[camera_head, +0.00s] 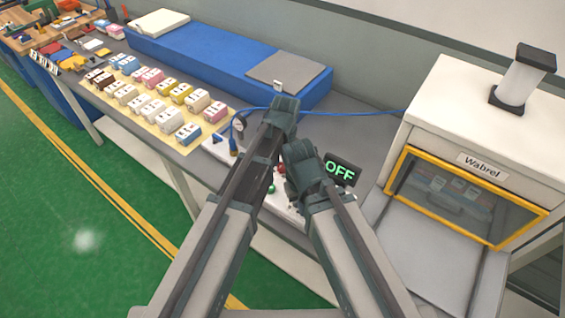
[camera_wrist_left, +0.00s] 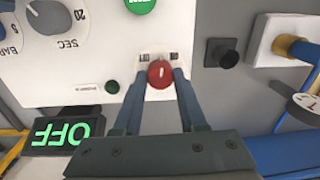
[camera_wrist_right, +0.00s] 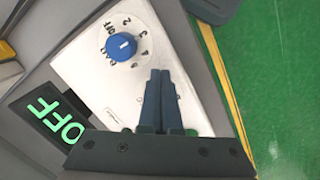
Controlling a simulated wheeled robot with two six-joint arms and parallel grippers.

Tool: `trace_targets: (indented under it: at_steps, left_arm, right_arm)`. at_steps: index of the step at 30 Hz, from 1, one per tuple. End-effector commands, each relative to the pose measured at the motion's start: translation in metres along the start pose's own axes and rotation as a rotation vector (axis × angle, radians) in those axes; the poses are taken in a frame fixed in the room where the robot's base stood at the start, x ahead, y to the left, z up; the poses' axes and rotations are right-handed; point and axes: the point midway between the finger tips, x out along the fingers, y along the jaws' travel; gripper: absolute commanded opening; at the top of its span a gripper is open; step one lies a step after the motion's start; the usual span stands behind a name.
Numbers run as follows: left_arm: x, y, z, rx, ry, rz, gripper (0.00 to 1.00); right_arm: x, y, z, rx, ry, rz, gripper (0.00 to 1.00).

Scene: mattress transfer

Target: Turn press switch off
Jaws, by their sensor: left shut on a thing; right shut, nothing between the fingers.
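The press control panel (camera_wrist_left: 95,85) is a white box with dials and buttons. My left gripper (camera_wrist_left: 160,80) is shut on a red knob (camera_wrist_left: 160,72) on this panel, with one finger on each side of it. A black sign with green letters reading OFF (camera_head: 340,171) stands beside the panel; it also shows in the left wrist view (camera_wrist_left: 62,134) and the right wrist view (camera_wrist_right: 58,118). My right gripper (camera_wrist_right: 160,75) is shut and empty over the white panel, just below a blue dial (camera_wrist_right: 121,46). In the head view my arms hide most of the panel.
A white press with a yellow-framed window (camera_head: 470,165) labelled Wabrel stands at the right. Several small boxes lie on a cream mat (camera_head: 130,105) at the left. A long blue block (camera_head: 205,62) lies behind. A blue hose (camera_head: 370,112) crosses the table.

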Motion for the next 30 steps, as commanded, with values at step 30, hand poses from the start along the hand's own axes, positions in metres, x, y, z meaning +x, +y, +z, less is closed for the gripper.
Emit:
trace_targets:
  at_steps: [30]
  left_arm:
    - [0.0001, -0.0008, -0.0012, -0.849, -0.035, -0.001, 0.00]
  right_arm:
    - [0.0000, 0.0000, 0.0000, 0.000, 0.000, 0.000, 0.00]
